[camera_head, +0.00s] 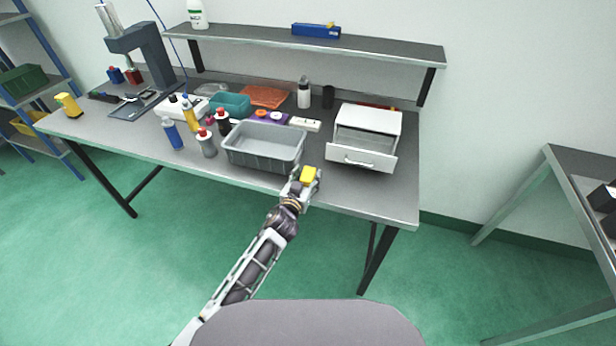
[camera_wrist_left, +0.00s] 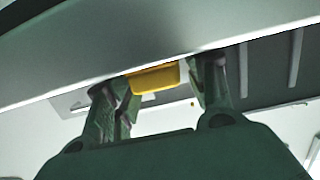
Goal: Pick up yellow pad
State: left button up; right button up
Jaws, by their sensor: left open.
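The yellow pad (camera_head: 309,174) is a small yellow block at the front edge of the grey workbench (camera_head: 372,198), between the grey bin and the white drawer unit. My left gripper (camera_head: 304,180) is open at the bench's front edge, right at the pad. In the left wrist view the pad (camera_wrist_left: 155,78) shows between the two spread fingers of my left gripper (camera_wrist_left: 165,85), closer to the left finger. I cannot tell whether a finger touches it. Part of the pad is hidden in both views. My right gripper is not in view.
A grey bin (camera_head: 262,161) stands just behind and left of the gripper. A white drawer unit (camera_head: 367,130) with its drawer pulled out stands to the right. Several bottles (camera_head: 207,143) stand left of the bin. The bench's front right corner is clear.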

aim_at(307, 176)
pick_arm(q)
jog(key=shift+w+d, duration=0.1)
jog(key=shift+w, duration=0.1)
jog(key=shift+c, duration=0.3)
jog(key=c, duration=0.6)
jog(key=shift+c, duration=0.2)
notch_tip(307, 176, up, 10)
jog(key=shift+f+p, duration=0.1)
jog(key=shift+p, duration=0.25)
